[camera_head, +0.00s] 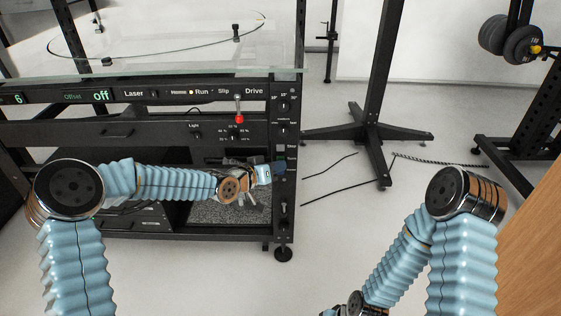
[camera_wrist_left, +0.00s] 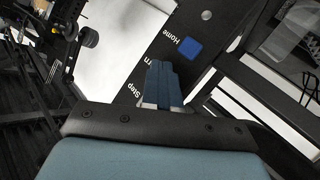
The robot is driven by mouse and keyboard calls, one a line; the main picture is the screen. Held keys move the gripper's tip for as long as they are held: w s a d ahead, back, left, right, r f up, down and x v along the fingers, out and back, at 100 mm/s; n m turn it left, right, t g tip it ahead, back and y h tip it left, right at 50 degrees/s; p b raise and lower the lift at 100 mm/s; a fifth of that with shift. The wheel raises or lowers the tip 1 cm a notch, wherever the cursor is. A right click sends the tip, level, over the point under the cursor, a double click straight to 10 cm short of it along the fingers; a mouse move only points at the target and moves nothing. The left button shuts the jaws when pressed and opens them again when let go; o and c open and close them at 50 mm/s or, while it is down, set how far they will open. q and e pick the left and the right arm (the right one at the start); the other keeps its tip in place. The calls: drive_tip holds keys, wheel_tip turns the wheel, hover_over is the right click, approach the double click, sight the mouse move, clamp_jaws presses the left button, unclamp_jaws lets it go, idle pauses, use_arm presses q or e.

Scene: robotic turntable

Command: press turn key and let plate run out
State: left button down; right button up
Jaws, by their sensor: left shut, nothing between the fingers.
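My left gripper (camera_head: 279,168) is shut and empty at the narrow right-hand control column (camera_head: 285,215) of the black machine. In the left wrist view its blue fingertips (camera_wrist_left: 161,72) are together over the key column. They cover the turn key's spot; only the end of its label, "rn", shows beside them. I cannot tell whether the tips touch the key. The round clear plate (camera_head: 160,49) lies on top of the machine. My right gripper is out of view.
The front panel (camera_head: 170,93) has a green "off" readout and a small light spot beside "Run". A red-ended lever (camera_head: 239,117) hangs below it. A black stand (camera_head: 375,130) and cables (camera_head: 350,190) are on the floor to the right.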

use_arm(q)
drive_tip(key=shift+s+b, duration=0.4)
drive_tip(key=shift+s, duration=0.5)
drive_tip(key=s+b, duration=0.2)
drive_tip(key=s, duration=0.2)
drive_tip(key=shift+s, duration=0.35)
idle(5.4)
drive_tip(key=s+a+f+n+g+y+p, duration=0.25)
drive_tip(key=s+f, duration=0.35)
drive_tip(key=f, duration=0.3)
drive_tip(key=s+a+f+n+g+y+p, duration=0.1)
drive_tip(key=s+a+f+g, duration=0.15)
drive_tip(key=s+f, duration=0.55)
drive_tip(key=s+a+f+g+y, duration=0.1)
drive_tip(key=s+a+f+g, duration=0.1)
drive_tip(key=s+f, duration=0.3)
drive_tip(key=s+a+f+n+g+y+p, duration=0.1)
drive_tip(key=s+a+f+g, duration=0.1)
drive_tip(key=s+f, duration=0.3)
drive_tip(key=s+a, duration=0.1)
drive_tip(key=s, duration=0.3)
drive_tip(key=shift+s+a+f+g, duration=0.35)
drive_tip(key=shift+s+g, duration=0.05)
